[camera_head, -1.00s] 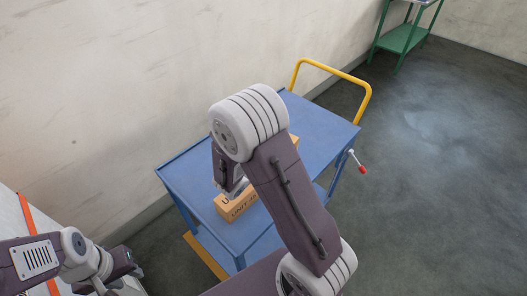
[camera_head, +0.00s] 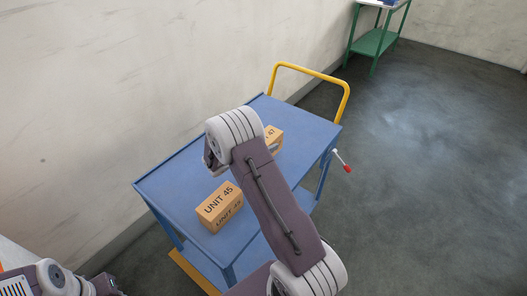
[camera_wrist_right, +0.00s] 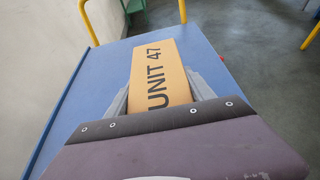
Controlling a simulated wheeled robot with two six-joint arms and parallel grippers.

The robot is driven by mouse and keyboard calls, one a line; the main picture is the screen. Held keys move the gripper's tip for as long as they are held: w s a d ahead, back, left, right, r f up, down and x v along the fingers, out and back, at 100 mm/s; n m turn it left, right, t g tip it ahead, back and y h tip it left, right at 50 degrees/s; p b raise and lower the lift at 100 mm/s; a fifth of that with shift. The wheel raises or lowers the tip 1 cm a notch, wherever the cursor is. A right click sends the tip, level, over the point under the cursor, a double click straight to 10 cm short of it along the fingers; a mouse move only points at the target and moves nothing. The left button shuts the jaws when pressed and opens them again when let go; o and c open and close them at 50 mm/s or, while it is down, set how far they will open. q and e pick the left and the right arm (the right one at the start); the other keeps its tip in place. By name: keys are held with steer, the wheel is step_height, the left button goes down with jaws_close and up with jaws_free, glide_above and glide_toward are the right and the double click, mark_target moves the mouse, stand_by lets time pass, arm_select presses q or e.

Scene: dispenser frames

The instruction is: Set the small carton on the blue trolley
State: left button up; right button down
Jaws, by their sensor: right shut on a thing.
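A small orange carton marked UNIT 47 (camera_head: 273,135) is at the far part of the blue trolley (camera_head: 172,188), partly hidden behind my right arm. In the right wrist view, the UNIT 47 carton (camera_wrist_right: 158,75) lies between the fingers of my right gripper (camera_wrist_right: 160,93), which is shut on it. I cannot tell whether its underside touches the trolley top. Another carton, marked UNIT 45 (camera_head: 219,206), stands on the near part of the trolley top, apart from the gripper. My left gripper (camera_head: 106,287) is at the bottom left, partly cut off; its jaws are unclear.
The trolley has a yellow push handle (camera_head: 312,71) at its far end and a red-tipped lever (camera_head: 346,167) on its right side. A green stand (camera_head: 376,42) is at the back. The wall runs close along the trolley's left; the floor to the right is clear.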

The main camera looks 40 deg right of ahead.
steer(key=shift+w+f, duration=0.15)
steer(key=shift+f, duration=1.9)
steer(key=shift+f+b, duration=0.15)
steer(key=shift+b, duration=0.25)
steer(key=shift+c, duration=1.8)
jaws_free()
